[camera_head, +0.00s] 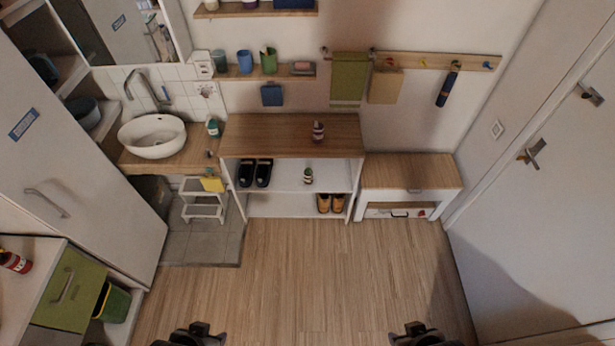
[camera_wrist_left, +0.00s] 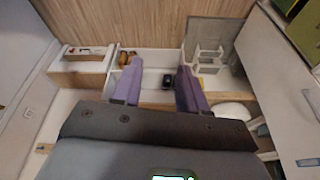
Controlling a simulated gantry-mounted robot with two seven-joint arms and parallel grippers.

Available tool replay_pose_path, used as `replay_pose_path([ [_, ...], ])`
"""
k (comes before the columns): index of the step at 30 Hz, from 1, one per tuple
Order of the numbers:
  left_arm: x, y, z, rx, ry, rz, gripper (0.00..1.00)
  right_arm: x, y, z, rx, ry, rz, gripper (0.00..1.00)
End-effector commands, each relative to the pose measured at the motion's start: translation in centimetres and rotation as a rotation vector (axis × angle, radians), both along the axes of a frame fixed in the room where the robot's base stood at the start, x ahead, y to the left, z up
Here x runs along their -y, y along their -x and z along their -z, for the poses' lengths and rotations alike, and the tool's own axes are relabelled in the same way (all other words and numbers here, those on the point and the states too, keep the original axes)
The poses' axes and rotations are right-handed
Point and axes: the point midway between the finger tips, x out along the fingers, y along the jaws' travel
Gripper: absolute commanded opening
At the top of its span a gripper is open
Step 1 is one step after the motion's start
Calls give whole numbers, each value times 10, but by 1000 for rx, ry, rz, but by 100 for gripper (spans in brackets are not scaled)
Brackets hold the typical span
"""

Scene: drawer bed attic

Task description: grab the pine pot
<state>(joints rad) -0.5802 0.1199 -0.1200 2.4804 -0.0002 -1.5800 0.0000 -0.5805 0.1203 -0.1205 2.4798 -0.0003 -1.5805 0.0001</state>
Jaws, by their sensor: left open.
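A small pot with green on it (camera_head: 308,175), which looks like the pine pot, stands upright on the middle shelf of the white shoe rack (camera_head: 282,176). I cannot make it out in the left wrist view. A similar small dark red and white container (camera_head: 318,131) stands on the rack's wooden top. My left gripper (camera_head: 190,334) is at the bottom edge of the head view, far from the rack; its purple fingers are apart and empty in the left wrist view (camera_wrist_left: 160,72). My right gripper (camera_head: 422,334) is also at the bottom edge, its fingers unclear.
Black shoes (camera_head: 255,173) share the pot's shelf; brown shoes (camera_head: 331,203) are below. A low bench (camera_head: 411,172) stands right of the rack. A step stool (camera_head: 204,204) and a sink (camera_head: 152,136) are at left. The wooden floor (camera_head: 300,278) in front is clear.

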Motion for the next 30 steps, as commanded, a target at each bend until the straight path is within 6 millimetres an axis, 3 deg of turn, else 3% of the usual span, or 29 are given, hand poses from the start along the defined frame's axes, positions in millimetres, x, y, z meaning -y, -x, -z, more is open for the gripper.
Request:
replay_pose_path([
  [11, 0, 0, 0, 0, 0, 0, 43, 0, 0, 0, 0, 0, 0, 43],
  [21, 0, 0, 0, 0, 0, 0, 90, 0, 0, 0, 0, 0, 0, 43],
  [30, 0, 0, 0, -1, -2, 7, 90, 0, 0, 0, 1, 1, 0, 43],
])
